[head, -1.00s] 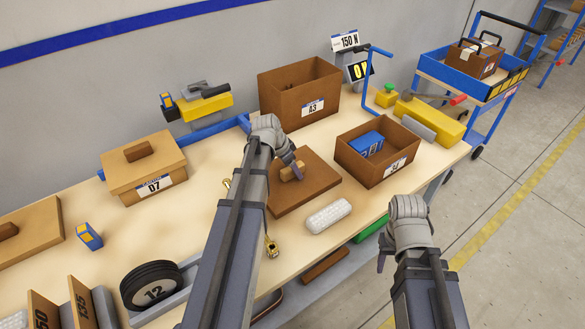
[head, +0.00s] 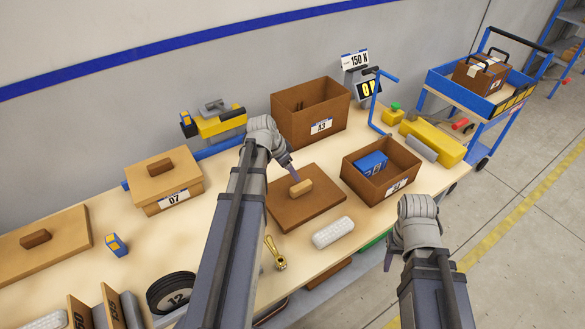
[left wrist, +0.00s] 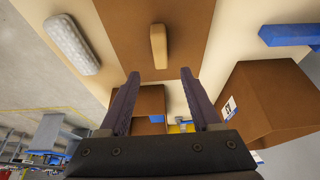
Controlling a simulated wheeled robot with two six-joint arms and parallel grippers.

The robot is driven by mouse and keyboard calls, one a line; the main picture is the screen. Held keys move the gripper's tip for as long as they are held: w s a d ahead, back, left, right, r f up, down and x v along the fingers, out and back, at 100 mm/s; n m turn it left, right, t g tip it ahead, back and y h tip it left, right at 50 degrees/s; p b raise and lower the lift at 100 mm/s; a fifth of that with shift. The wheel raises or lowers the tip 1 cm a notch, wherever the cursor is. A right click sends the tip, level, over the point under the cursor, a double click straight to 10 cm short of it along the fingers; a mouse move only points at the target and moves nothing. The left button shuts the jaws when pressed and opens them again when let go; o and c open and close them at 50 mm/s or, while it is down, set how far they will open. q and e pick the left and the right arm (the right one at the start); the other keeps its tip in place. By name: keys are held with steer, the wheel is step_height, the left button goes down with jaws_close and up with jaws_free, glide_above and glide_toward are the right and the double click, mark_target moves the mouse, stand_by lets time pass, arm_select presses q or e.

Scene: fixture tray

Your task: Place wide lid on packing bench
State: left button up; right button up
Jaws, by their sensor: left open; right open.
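The wide lid, a brown square board (head: 290,213) with a lighter block handle (head: 301,187), lies flat on the packing bench (head: 231,270) in the middle of the head view. My left gripper (head: 294,174) is open just above and behind the handle, apart from it. In the left wrist view the open fingers (left wrist: 160,78) have nothing between them, and the lid (left wrist: 130,48) and its handle (left wrist: 158,46) show beyond the tips. My right gripper (head: 390,260) is over the bench's front edge, away from the lid; its fingers are mostly hidden.
An open carton (head: 310,112) stands behind the lid. Another open carton (head: 365,182) with a blue box inside is to its right. A white bubble-wrapped roll (head: 333,233) lies in front. A lidded carton (head: 160,185) stands left. A brass-coloured tool (head: 274,252) lies near my left arm.

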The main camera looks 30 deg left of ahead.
arm_select(q)
steer(key=s+d+g+y, duration=0.1)
steer(key=s+d, duration=0.4)
steer(key=d, duration=0.4)
steer(key=s+d+f+n+g+y, duration=0.1)
steer(key=s+d, duration=0.4)
steer(key=d, duration=0.4)
steer(key=s+d+n+g+y, duration=0.1)
steer(key=s+d+g, duration=0.1)
steer(key=s+d, duration=0.4)
steer(key=d, duration=0.2)
steer(key=shift+d+f+y, duration=0.3)
steer(key=shift+d, duration=0.1)
